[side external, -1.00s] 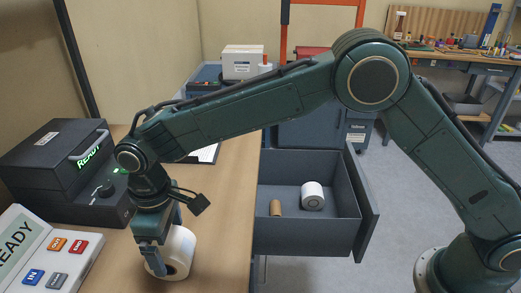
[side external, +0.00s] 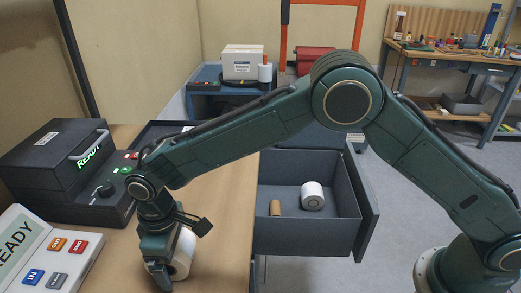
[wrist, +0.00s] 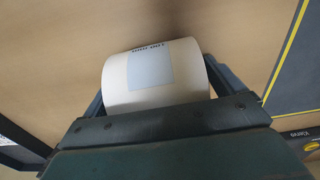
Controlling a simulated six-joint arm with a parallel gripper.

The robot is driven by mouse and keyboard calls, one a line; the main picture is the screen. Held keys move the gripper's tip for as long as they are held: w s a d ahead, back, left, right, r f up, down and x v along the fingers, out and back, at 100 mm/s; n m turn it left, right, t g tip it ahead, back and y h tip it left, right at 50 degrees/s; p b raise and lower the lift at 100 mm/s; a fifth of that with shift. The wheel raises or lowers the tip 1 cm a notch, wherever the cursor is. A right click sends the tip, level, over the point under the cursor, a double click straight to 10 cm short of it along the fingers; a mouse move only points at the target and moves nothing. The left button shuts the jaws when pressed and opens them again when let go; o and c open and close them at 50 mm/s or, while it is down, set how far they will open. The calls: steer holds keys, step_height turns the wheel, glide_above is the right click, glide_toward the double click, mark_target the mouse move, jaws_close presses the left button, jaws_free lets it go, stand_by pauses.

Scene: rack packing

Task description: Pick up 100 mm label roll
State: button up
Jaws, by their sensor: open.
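The white label roll (side external: 186,252) lies on its side on the wooden bench, near the front. In the wrist view the label roll (wrist: 140,90) shows a pale blue patch and upside-down print that looks like "100 mm". My gripper (side external: 170,272) is low over the roll in the side view and hides much of it. In the wrist view the gripper's fingers (wrist: 155,88) are open, one on each side of the roll. I cannot tell whether either finger touches it.
A black label printer (side external: 60,170) and a panel with buttons (side external: 40,255) stand left of the roll. An open grey drawer (side external: 308,238) at the right holds another white roll (side external: 312,196) and a brown core (side external: 275,207). The bench between printer and drawer is mostly clear.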

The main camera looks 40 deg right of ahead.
stand_by(0.4)
steer(key=c, duration=1.3)
steer(key=shift+r, duration=0.2)
step_height(320, 180, up, 20)
steer(key=shift+f, duration=0.15)
